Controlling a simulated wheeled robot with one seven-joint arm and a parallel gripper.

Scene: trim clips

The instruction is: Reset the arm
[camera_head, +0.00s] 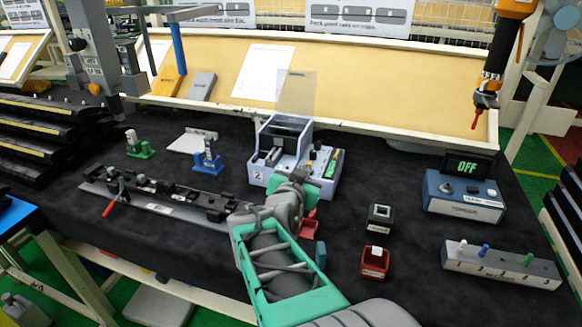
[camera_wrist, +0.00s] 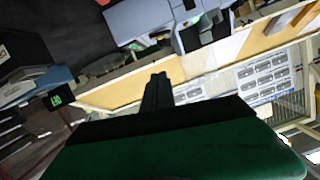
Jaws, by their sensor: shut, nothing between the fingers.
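My arm reaches up from the bottom of the head view, with green and grey links bent over the black table. My gripper shows in the wrist view (camera_wrist: 158,92) as dark fingers held together, with nothing between them. In the head view the hand is around the front of the grey-blue machine marked 2 (camera_head: 285,160) and is partly hidden by the arm's own links. In the wrist view the same machine (camera_wrist: 150,20) is beyond the fingertips, apart from them as far as I can tell.
A black fixture rail (camera_head: 150,200) lies left of my arm. A blue box with an OFF display (camera_head: 462,195), a grey block with coloured pegs (camera_head: 500,264) and black (camera_head: 379,219) and red (camera_head: 375,262) small boxes stand to the right. An orange tool (camera_head: 495,70) hangs at the upper right.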

